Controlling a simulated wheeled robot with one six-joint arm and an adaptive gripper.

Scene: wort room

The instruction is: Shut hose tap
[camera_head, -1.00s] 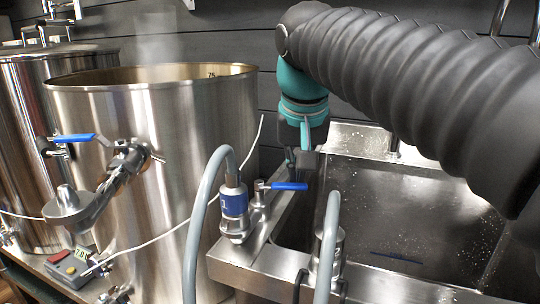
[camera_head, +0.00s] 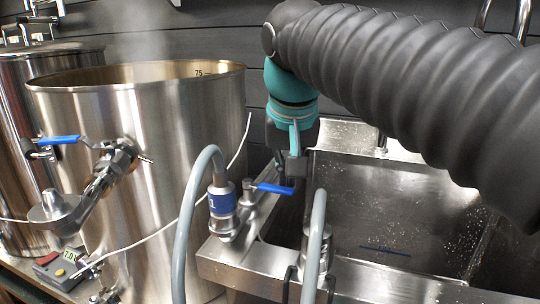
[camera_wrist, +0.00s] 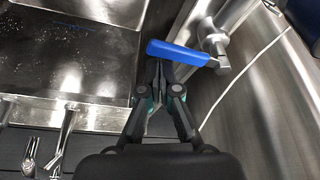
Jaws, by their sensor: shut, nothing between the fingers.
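The hose tap (camera_head: 249,192) stands on the sink's left rim, beside a hose fitting with a blue band. Its blue lever (camera_head: 273,188) points right, toward the basin. In the wrist view the lever (camera_wrist: 178,52) lies across the picture just past my fingertips, and the metal tap body is at its right end. My gripper (camera_head: 287,180) hangs over the sink's left edge at the lever's free end. In the wrist view my gripper (camera_wrist: 158,72) is shut, with its fingertips together close under the lever. I cannot tell whether they touch it.
Grey hoses (camera_head: 186,215) arch up in front of the tap. A steel kettle (camera_head: 165,150) with its own blue-handled valve (camera_head: 58,140) stands left. The sink basin (camera_head: 385,215) is open to the right. A thin white cable (camera_head: 170,232) crosses the kettle.

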